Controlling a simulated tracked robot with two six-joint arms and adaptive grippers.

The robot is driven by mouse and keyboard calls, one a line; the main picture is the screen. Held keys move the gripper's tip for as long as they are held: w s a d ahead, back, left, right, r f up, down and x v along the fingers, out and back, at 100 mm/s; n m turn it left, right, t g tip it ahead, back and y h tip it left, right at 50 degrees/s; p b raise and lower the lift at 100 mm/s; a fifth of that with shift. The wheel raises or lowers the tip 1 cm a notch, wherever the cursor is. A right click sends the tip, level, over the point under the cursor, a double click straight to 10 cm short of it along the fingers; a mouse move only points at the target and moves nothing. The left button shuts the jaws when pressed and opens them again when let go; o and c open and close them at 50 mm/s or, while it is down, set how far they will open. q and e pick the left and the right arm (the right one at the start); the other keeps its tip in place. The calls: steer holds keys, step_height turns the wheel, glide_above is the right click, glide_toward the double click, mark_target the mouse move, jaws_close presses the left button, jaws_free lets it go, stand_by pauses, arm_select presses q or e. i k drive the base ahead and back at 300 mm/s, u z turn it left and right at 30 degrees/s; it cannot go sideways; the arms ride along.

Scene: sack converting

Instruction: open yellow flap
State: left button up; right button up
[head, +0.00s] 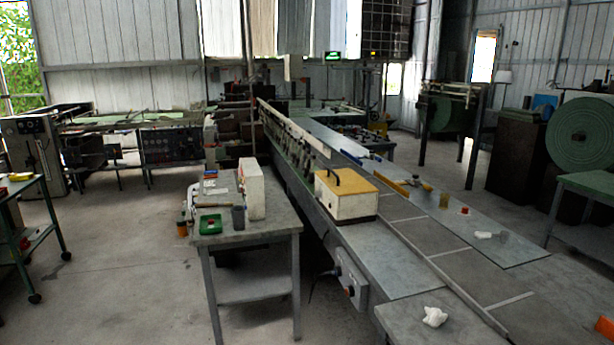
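The yellow flap (347,182) is the lid on top of a white box (338,205) that stands on the long machine bed in the middle of the head view. The flap looks shut, lying flat over the box. A dark handle (334,178) shows on it near its left side. Neither of my grippers is in view, and nothing touches the flap.
A small grey table (256,236) left of the box holds a white block (252,188), a green tray (210,224) and a dark cup (238,217). Crumpled white paper (435,316) lies on the near bed. Open floor (120,270) spreads at left.

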mark_target(343, 182)
steer(key=u, duration=0.2)
steer(key=i, duration=1.25)
steer(key=u, duration=0.35)
steer(key=i, duration=0.8)
steer(key=u, duration=0.05)
